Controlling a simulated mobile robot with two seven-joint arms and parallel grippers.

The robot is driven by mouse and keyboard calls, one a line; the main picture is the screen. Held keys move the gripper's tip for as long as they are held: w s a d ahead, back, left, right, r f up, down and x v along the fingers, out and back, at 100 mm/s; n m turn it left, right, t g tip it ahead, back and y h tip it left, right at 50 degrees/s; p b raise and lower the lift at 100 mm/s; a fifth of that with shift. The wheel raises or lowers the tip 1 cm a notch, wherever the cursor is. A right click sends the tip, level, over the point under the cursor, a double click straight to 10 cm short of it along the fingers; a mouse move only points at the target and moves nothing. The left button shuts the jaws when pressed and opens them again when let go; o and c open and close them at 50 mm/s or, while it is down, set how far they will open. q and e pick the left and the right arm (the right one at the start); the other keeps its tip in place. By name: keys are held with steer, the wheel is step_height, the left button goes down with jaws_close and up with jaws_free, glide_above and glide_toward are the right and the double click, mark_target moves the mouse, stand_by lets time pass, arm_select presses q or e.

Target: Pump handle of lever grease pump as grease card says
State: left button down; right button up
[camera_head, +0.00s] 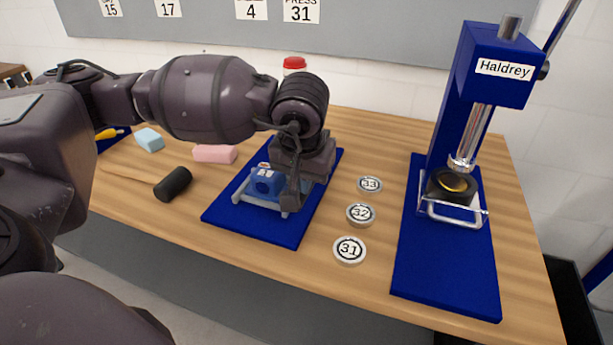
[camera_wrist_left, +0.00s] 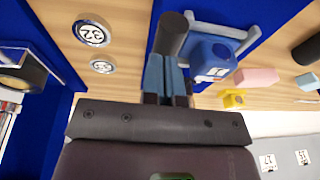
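The lever grease pump (camera_head: 267,182) is a small blue body on a grey metal frame, on a blue mat (camera_head: 254,225); the wrist view shows it too (camera_wrist_left: 212,58). My left gripper (camera_head: 293,180) is over the pump's right side, pointing down. In the left wrist view its two blue-grey fingers (camera_wrist_left: 167,70) are close together at a dark, round handle (camera_wrist_left: 172,33), and appear closed on it. The gripper hides part of the pump and lever. Wall cards along the top are partly cut off; one shows 4 (camera_head: 251,12), but its heading is unreadable. My right gripper is not in view.
A blue "Haldrey" press (camera_head: 493,45) stands at right on its own base. Discs 31 (camera_head: 349,250), 32 (camera_head: 361,214) and 33 (camera_head: 370,184) lie between. A black cylinder (camera_head: 173,184), pink block (camera_head: 215,154) and light blue block (camera_head: 149,139) lie left. A red-capped item (camera_head: 294,63) stands behind.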

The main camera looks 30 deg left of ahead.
arm_select(q)
steer(key=shift+s+f, duration=0.15)
steer(key=shift+f, duration=0.25)
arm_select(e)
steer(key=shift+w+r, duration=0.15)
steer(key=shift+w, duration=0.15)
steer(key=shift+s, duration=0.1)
arm_select(q)
steer(key=s+d+p+v, duration=0.1)
steer(key=p+v, duration=0.1)
steer(key=v, duration=1.2)
steer(key=shift+s+p, duration=0.15)
steer(key=shift+p, duration=0.15)
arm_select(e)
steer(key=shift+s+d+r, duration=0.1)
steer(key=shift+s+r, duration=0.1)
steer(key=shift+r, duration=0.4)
arm_select(q)
steer(key=shift+f, duration=0.15)
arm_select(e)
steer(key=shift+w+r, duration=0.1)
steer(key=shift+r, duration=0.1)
